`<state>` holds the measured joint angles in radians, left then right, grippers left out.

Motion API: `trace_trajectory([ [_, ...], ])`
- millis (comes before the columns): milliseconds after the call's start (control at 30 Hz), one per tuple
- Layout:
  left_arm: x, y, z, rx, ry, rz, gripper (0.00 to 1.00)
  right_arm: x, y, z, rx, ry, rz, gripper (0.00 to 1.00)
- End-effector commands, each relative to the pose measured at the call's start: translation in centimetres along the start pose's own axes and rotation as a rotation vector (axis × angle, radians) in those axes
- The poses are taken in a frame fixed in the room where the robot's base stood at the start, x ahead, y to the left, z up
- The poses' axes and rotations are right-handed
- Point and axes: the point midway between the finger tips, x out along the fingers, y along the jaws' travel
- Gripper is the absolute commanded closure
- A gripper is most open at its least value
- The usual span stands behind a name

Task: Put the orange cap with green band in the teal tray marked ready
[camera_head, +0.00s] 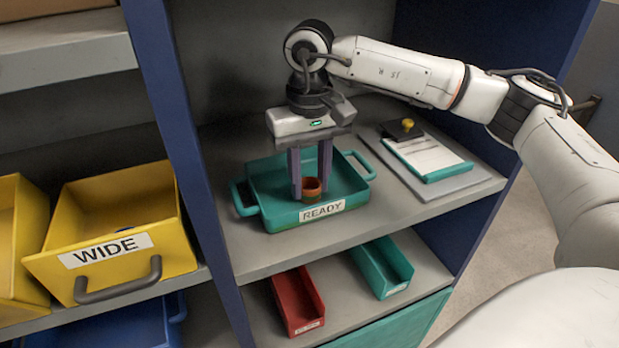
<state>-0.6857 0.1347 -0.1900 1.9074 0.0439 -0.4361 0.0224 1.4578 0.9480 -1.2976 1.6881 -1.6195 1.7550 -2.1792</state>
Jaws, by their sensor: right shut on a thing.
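The teal tray marked READY (268,190) stands on the middle shelf, with a handle at each end. My right gripper (311,188) points straight down over the front part of the tray. Its fingers are shut on an orange cap (312,187), which is at the tray's front inner side, just behind the label. A green band on the cap cannot be made out at this size. I cannot tell whether the cap touches the tray floor. My left gripper is not in view.
A clipboard (428,157) lies right of the tray. A red bin (297,300) and a small teal bin (382,267) stand on the shelf below.

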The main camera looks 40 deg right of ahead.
Motion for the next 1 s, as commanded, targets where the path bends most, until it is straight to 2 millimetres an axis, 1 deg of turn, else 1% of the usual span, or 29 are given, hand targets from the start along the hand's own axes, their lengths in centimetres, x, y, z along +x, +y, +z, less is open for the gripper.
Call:
trace_trajectory([
  [67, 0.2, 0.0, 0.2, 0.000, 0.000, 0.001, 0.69, 0.4, 0.0, 0.0, 0.000, 0.000, 0.000, 0.89],
  [100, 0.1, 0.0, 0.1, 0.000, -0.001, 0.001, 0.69, 0.2, 0.0, 0.0, 0.000, 0.000, 0.000, 0.62],
  [167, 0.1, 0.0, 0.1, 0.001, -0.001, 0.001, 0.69, 0.2, 0.0, 0.0, 0.000, 0.000, 0.000, 0.52],
  [200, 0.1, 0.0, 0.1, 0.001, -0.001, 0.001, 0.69, 0.2, 0.0, 0.0, 0.000, 0.000, 0.000, 0.50],
  [433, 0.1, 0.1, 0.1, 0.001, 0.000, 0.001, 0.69, 0.2, 0.0, 0.0, 0.000, 0.000, 0.000, 0.50],
  [567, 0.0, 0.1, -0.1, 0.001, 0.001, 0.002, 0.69, -0.5, 0.0, 0.0, 0.000, 0.001, 0.000, 0.50],
  [667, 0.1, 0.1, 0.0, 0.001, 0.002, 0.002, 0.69, -1.9, 0.0, -0.1, 0.000, 0.004, -0.001, 0.50],
  [800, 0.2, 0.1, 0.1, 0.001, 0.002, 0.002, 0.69, -4.4, -0.1, -0.1, -0.001, 0.003, -0.001, 0.50],
  [900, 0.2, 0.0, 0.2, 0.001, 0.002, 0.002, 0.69, -6.0, 0.0, -0.1, 0.000, 0.003, 0.000, 0.50],
  [1000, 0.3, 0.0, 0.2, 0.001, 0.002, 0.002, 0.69, -7.0, 0.0, 0.0, 0.000, 0.000, 0.000, 0.50],
])
